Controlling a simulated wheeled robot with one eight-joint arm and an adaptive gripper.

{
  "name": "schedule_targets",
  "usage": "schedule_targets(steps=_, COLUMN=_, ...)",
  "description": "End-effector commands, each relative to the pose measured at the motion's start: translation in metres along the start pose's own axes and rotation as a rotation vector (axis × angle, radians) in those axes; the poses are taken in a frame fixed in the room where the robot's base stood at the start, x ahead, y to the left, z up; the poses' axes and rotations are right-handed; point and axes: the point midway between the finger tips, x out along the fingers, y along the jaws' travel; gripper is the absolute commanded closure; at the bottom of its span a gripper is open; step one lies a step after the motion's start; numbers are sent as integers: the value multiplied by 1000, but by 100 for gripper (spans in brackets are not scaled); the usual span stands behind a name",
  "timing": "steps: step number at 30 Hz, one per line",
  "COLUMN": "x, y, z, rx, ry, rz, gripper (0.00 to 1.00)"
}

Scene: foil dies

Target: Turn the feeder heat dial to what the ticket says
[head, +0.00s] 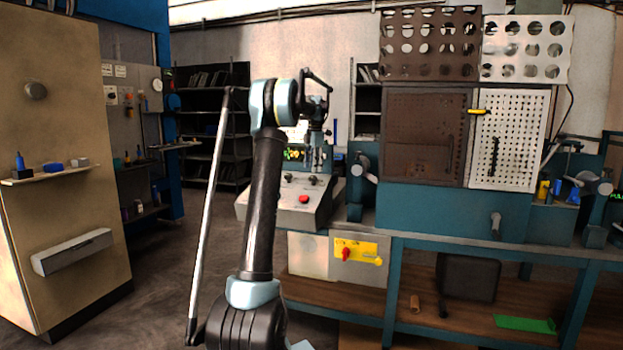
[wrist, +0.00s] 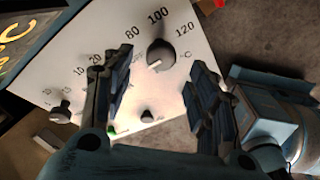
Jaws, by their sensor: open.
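In the wrist view a round black dial (wrist: 160,53) with a white pointer mark sits on a pale panel (wrist: 92,33). Its scale reads 80, 100, 120 and °C; the mark points down-left, away from these numbers. My gripper (wrist: 162,76) is open, its two fingers on either side below the dial, with nothing between them. In the head view my gripper (head: 317,158) hangs over the sloped control box (head: 265,207). No ticket text is readable; a lit display (wrist: 25,42) is cut off at the wrist view's left edge.
A second knob (wrist: 60,113) with 10 and 20 marks and a small knob (wrist: 147,116) share the panel. A red button (head: 303,198) is on the box front. A teal machine part (wrist: 275,115) stands right of the fingers. Open floor lies left of the bench.

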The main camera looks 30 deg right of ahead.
Motion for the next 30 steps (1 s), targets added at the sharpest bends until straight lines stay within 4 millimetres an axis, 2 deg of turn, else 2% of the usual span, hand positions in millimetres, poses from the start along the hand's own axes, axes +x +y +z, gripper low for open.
schedule_targets(steps=3, x=20, y=0, z=0, rx=0, ry=0, rz=0, gripper=47)
schedule_targets(steps=9, x=42, y=0, z=0, rx=0, ry=0, rz=0, gripper=47)
schedule_targets(steps=14, x=50, y=0, z=0, rx=0, ry=0, rz=0, gripper=47)
schedule_targets(steps=22, x=51, y=0, z=0, rx=0, ry=0, rz=0, gripper=47)
schedule_targets(steps=23, x=51, y=0, z=0, rx=0, ry=0, rz=0, gripper=49)
schedule_targets(steps=28, x=51, y=0, z=0, rx=0, ry=0, rz=0, gripper=88)
schedule_targets(steps=30, x=51, y=0, z=0, rx=0, ry=0, rz=0, gripper=90)
